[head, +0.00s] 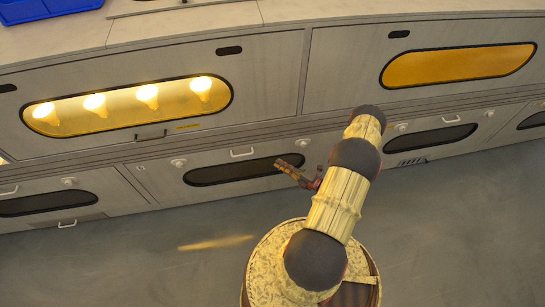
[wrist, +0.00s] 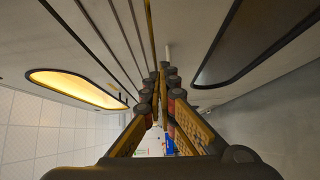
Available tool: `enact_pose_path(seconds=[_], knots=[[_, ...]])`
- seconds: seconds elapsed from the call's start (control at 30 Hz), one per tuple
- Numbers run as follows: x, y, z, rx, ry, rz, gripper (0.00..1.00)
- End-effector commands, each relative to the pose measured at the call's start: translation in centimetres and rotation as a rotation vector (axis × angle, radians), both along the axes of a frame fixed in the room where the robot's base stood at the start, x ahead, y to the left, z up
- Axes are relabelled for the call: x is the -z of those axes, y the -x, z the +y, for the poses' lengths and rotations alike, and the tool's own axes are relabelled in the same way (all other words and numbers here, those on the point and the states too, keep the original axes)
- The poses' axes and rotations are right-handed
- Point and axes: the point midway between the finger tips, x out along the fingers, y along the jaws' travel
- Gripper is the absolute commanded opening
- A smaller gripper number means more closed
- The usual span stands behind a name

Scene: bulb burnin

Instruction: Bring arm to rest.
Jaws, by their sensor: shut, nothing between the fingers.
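My arm (head: 335,205) rises from my round base and reaches toward the cabinet front in the head view. My gripper (head: 283,165) points to the left in front of the lower row of cabinets and appears clear of them. In the wrist view my gripper (wrist: 164,75) has its two fingers together, with nothing seen between them.
A lit window (head: 130,105) shows several glowing bulbs at the left; an amber window (head: 458,65) is at the right. Dark lower windows (head: 240,170) and small handles line the cabinets. A blue tray (head: 35,10) lies on the counter. Grey floor (head: 110,260) is clear.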

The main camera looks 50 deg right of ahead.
Motion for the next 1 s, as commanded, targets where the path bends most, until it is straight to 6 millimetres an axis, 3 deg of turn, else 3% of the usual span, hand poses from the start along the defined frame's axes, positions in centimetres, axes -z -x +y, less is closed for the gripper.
enact_pose_path(seconds=[0.2, 0.5, 0.67, 0.77, 0.9, 1.0], knots=[[0.0, 1.7, -0.2, 0.000, -0.002, 0.000, 0.00], [0.1, 1.8, -0.2, -0.001, 0.004, -0.001, 0.00], [0.5, 1.9, 0.0, -0.013, 0.104, 0.000, 0.00], [1.3, 2.3, 2.2, -0.087, 0.215, 0.003, 0.00], [1.8, 4.0, 7.3, -0.241, 0.348, -0.015, 0.00], [0.5, 5.3, 9.7, -0.368, 0.473, -0.056, 0.00]])
